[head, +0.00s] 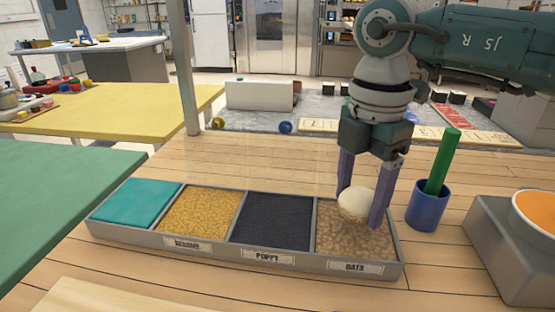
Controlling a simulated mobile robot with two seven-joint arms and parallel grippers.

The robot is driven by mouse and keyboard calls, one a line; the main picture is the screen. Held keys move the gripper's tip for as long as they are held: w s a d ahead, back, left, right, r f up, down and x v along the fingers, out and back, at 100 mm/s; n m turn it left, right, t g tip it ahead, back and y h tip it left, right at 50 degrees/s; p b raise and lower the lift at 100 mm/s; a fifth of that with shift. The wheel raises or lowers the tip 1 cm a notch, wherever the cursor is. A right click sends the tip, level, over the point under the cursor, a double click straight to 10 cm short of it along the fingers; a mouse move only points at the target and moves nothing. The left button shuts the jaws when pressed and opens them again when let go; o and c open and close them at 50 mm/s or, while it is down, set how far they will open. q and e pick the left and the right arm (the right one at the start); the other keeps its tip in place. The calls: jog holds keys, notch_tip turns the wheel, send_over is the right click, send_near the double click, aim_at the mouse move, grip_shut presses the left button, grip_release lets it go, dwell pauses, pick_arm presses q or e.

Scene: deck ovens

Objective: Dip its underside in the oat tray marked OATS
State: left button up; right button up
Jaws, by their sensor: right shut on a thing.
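The seed tray (215,247) is a long grey tray with several compartments on the wooden table. The rightmost compartment, labelled OATS, holds brown oats (335,241). My right gripper (362,210) points down over it, shut on a pale round dough ball (354,204). The ball is low over the oats; whether its underside touches them I cannot tell. My left gripper is not in view.
Left of the oats are dark poppy seeds (272,221), golden seeds (201,212) and a teal cloth (137,203). A blue cup (427,207) with a green stick (443,160) stands close right of the gripper.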

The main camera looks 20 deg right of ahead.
aim_at(356, 208)
jog(key=shift+r+p, duration=2.2)
jog(key=shift+r, duration=0.5)
jog(key=shift+f, duration=0.1)
